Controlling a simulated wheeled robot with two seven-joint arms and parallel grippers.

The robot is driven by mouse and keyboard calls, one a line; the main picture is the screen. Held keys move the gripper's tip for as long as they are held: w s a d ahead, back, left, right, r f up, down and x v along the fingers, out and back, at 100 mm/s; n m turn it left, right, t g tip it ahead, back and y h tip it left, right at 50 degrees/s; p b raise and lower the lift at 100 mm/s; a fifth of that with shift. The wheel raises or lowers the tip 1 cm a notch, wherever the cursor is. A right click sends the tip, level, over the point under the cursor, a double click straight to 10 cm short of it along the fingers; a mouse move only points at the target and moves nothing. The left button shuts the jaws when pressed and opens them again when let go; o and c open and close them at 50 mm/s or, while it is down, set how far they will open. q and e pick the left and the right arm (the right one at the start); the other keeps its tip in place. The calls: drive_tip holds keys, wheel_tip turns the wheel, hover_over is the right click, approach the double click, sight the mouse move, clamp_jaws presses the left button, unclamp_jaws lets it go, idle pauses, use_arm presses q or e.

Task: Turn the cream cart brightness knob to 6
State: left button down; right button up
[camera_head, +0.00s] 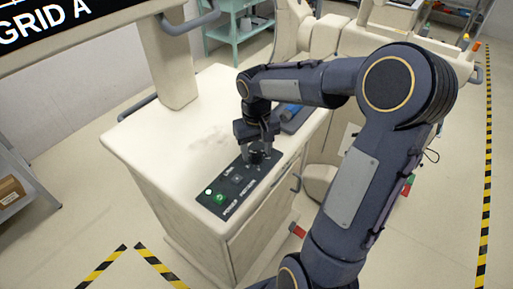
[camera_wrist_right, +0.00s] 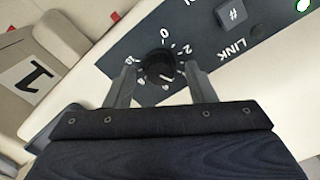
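The cream cart (camera_head: 160,140) stands at the middle left, with a black control panel (camera_head: 232,188) along its top edge. The black brightness knob (camera_wrist_right: 158,66) sits on this panel inside a ring of white numbers from 0 to 10. A small pale mark on the knob seems to face between 4 and 6, but is hard to read. My right gripper (camera_head: 257,152) points down over the knob. In the right wrist view its two fingers (camera_wrist_right: 160,76) stand on either side of the knob, with visible gaps. My left gripper is out of view.
The panel also has a LINK button (camera_wrist_right: 233,14) and a lit green power switch (camera_head: 219,198). A blue item (camera_head: 292,110) lies behind my right gripper. A display (camera_head: 60,25) overhangs the cart. Another cart stands at the back right. Striped tape marks the floor.

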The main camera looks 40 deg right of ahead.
drive_tip(key=c, duration=1)
drive_tip(key=shift+o, duration=0.2)
drive_tip(key=shift+m, duration=0.3)
drive_tip(key=shift+m+b, duration=0.4)
drive_tip(key=shift+m, duration=0.4)
drive_tip(key=m, duration=0.2)
drive_tip(key=shift+m, duration=0.4)
drive_tip(key=m+b, duration=0.1)
drive_tip(key=m, duration=0.4)
drive_tip(key=shift+m, duration=0.4)
drive_tip(key=o, duration=1)
